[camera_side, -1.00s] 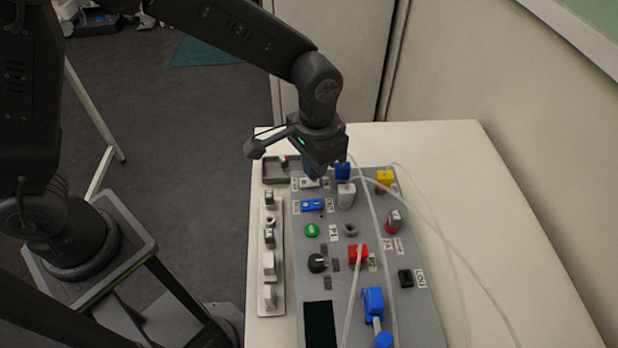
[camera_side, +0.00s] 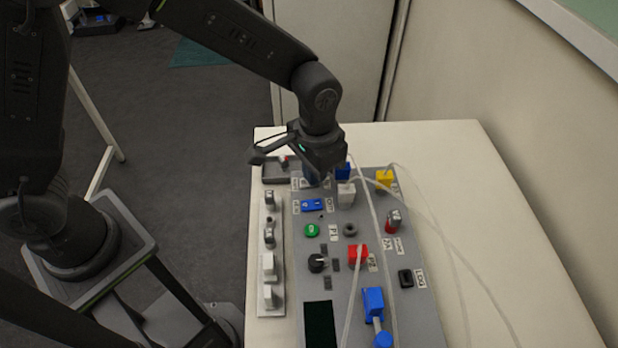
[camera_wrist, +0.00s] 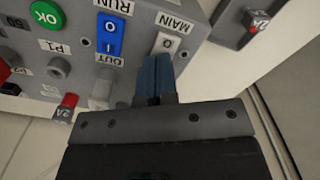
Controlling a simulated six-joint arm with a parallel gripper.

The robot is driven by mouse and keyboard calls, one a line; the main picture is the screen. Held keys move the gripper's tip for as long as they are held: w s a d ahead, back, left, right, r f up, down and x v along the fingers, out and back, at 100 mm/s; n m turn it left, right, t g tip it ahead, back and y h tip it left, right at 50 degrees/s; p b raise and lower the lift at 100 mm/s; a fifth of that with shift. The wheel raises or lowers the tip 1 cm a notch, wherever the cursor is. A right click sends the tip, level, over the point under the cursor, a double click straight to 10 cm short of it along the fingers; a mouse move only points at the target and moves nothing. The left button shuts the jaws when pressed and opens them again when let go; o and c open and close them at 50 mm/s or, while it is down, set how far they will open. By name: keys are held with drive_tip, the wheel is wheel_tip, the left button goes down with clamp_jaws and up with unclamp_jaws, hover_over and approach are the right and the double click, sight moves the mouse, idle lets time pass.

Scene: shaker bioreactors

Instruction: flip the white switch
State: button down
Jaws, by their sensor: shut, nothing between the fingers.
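The white rocker switch (camera_wrist: 167,43) labelled MAIN sits on the grey panel, just in front of my fingertips in the wrist view. My gripper (camera_wrist: 155,68) is shut, with nothing between its blue fingers. Its tips lie at the lower edge of the white switch in that view; I cannot tell whether they touch it. In the side view my gripper (camera_side: 318,178) is low over the panel's far left corner and hides the white switch there.
The blue RUN switch (camera_side: 312,205) and green OK button (camera_side: 312,230) are near on the grey panel (camera_side: 340,285).

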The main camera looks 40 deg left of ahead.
drive_tip(key=shift+f, duration=0.25)
drive_tip(key=shift+r, duration=3.55)
drive_tip(key=shift+a+r, duration=0.1)
drive_tip(key=shift+r, duration=0.05)
drive_tip(key=s+a+r+n+t, duration=0.1)
drive_tip(key=s+a+r+t, duration=0.2)
drive_tip(key=s+a+r, duration=0.45)
drive_tip(key=s+a+r+n+t, duration=0.2)
drive_tip(key=s+a, duration=0.6)
drive_tip(key=a, duration=0.1)
drive_tip(key=shift+s+a+t, duration=0.15)
drive_tip(key=shift+a+t, duration=0.05)
drive_tip(key=shift+t, duration=0.1)
